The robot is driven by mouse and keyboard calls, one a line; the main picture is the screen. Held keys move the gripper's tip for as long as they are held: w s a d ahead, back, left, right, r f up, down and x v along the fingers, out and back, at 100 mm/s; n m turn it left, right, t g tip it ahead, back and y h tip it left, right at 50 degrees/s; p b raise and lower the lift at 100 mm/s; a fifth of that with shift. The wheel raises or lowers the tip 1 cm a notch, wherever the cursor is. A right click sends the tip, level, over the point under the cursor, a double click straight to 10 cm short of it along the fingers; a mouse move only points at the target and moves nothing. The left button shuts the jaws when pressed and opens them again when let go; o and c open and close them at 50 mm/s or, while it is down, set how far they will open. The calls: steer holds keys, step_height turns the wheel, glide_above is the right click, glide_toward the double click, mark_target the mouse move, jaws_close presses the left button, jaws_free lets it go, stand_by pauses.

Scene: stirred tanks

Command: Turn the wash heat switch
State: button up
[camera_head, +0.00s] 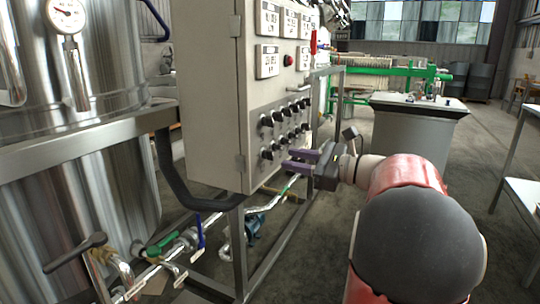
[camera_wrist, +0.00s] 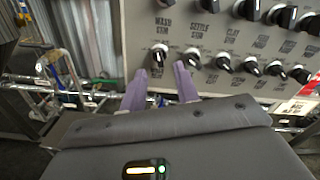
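The control panel (camera_head: 210,105) carries rows of black rotary switches; I cannot read a wash heat label. In the wrist view, a label reading "WASH STIR" (camera_wrist: 162,27) sits above the leftmost lower-row switch (camera_wrist: 159,53). "SETTLE STIR" is to its right. My gripper (camera_head: 287,160) is at the panel's lower switches, its two purple fingers apart. In the wrist view, my gripper (camera_wrist: 161,68) has its fingertips on either side of that leftmost lower switch, with nothing clearly held. Whether the fingers touch the switch or panel cannot be told.
A steel tank (camera_head: 75,75) with a gauge stands left of the panel, with a metal rail (camera_head: 90,150) before it. Pipes and valves (camera_head: 165,245) run below. A grey cabinet (camera_head: 415,130) stands behind to the right.

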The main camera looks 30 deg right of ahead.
mark_target(273, 156)
steer(key=x, duration=0.5)
jaws_close()
